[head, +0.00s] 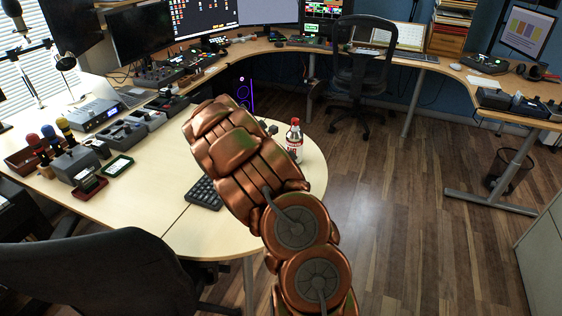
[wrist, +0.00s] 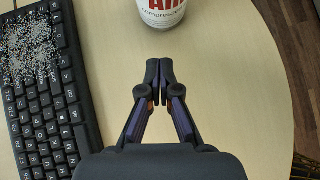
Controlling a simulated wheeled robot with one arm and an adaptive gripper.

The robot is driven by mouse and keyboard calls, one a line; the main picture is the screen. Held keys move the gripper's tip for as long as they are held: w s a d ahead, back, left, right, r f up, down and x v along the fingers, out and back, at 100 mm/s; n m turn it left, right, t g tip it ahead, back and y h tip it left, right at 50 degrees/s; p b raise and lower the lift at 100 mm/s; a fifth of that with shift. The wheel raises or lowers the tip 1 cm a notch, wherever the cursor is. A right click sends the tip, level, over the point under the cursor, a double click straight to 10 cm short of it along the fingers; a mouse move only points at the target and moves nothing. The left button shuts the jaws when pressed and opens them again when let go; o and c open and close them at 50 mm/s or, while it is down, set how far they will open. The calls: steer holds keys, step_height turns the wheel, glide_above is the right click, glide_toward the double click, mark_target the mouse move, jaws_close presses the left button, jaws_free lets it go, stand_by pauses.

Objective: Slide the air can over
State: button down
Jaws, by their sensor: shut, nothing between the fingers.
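The air can (head: 294,142) is a white can with red lettering and a red top. It stands upright near the rounded right end of the light wooden desk (head: 250,238) in the head view. In the wrist view, only the lower part of the air can (wrist: 162,12) shows, at the top edge. My gripper (wrist: 160,64) is shut and empty, its fingertips together. The fingertips point at the can with a small strip of bare desk between them. In the head view my copper arm hides most of the gripper.
A black keyboard (wrist: 45,118) lies left of my gripper, with a speckled grey patch on its upper keys. Desk to the right of the can is bare up to its curved edge. A black office chair (head: 110,268) stands at the near left.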

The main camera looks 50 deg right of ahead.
steer(key=v, duration=0.7)
steer(key=shift+a+r, duration=0.3)
steer(key=shift+s, duration=0.1)
